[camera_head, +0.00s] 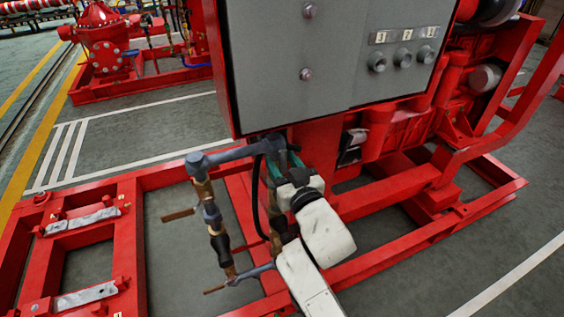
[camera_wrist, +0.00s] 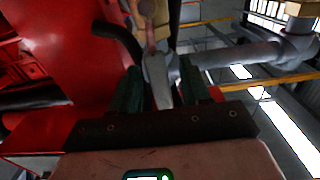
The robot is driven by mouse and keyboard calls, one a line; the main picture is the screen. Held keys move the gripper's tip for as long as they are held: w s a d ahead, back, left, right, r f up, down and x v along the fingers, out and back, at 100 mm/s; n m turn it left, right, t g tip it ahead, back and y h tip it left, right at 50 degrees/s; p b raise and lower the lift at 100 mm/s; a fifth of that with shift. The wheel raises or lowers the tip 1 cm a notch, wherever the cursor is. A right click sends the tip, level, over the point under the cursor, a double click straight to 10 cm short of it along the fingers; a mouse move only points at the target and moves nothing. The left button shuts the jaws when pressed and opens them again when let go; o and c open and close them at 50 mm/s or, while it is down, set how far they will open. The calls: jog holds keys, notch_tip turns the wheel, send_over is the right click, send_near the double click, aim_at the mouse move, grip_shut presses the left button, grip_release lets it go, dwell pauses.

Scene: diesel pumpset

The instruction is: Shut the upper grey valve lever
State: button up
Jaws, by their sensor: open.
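The grey valve lever (camera_wrist: 156,76) shows in the wrist view as a flat strip that hangs from a brownish valve body (camera_wrist: 147,10). My gripper (camera_wrist: 158,88) is open, with one dark green finger on each side of the lever's lower end. I cannot tell whether either finger touches it. In the head view my gripper (camera_head: 283,163) is at the right end of the upper grey pipe (camera_head: 236,154), just under the grey cabinet. My gripper and wrist hide most of the lever there.
The grey cabinet (camera_head: 340,60) on the red machine hangs close above my gripper. A vertical pipe with brass fittings (camera_head: 212,215) and two brown levers (camera_head: 180,215) stands to the left. A black hose (camera_wrist: 118,36) curves close to the left finger. Red frame beams (camera_head: 125,230) surround the floor area.

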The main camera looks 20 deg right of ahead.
jog(key=shift+w, duration=0.35)
jog(key=shift+c, duration=0.3)
grip_shut()
